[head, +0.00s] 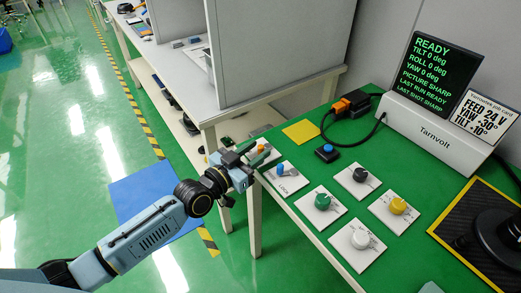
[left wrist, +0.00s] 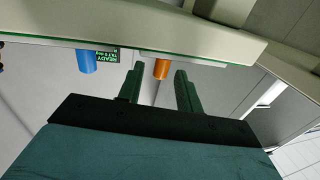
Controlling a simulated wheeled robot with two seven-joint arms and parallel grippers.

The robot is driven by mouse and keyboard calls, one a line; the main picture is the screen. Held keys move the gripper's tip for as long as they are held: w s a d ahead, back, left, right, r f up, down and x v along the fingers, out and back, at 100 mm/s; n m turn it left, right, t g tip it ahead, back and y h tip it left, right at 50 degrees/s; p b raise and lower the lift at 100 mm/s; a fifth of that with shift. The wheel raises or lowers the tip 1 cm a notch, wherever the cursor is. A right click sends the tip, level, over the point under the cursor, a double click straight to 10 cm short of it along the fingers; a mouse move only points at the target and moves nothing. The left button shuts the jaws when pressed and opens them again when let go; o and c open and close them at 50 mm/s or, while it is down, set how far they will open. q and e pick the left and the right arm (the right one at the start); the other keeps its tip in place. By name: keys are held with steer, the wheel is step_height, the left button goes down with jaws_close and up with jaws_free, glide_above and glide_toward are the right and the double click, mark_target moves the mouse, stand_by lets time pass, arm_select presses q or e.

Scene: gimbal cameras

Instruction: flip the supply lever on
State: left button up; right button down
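A small lever with an orange handle (head: 262,148) stands on a pale plate at the bench's left corner. Its label is not readable, so I cannot confirm that it is the supply lever. My left gripper (head: 252,158) is beside that plate and partly covers it. In the left wrist view the open fingers of the left gripper (left wrist: 160,88) stand to either side of the orange handle (left wrist: 161,69), which shows beyond them with gaps; no contact shows. A blue-handled lever on the plate marked LOCK (head: 285,178) is beside it. My right gripper is not in view.
Plates with a green knob (head: 322,201), black knob (head: 359,174), yellow knob (head: 398,206) and white knob (head: 360,240) sit to the right. A blue button (head: 327,151) is behind. The Tarnvolt unit (head: 435,130) has a screen reading READY. A grey partition (head: 270,50) rises behind.

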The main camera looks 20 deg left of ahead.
arm_select(q)
steer(key=shift+x, duration=1.15)
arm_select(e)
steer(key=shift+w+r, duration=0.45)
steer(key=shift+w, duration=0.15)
arm_select(q)
jaws_close()
steer(key=y+p, duration=0.1)
steer(key=p, duration=0.1)
steer(key=n+y+p, duration=0.1)
steer(key=p, duration=0.1)
steer(key=shift+d+r+t, duration=0.2)
steer(key=shift+t, duration=0.2)
steer(key=shift+f+n, duration=0.1)
steer(key=shift+n, duration=0.2)
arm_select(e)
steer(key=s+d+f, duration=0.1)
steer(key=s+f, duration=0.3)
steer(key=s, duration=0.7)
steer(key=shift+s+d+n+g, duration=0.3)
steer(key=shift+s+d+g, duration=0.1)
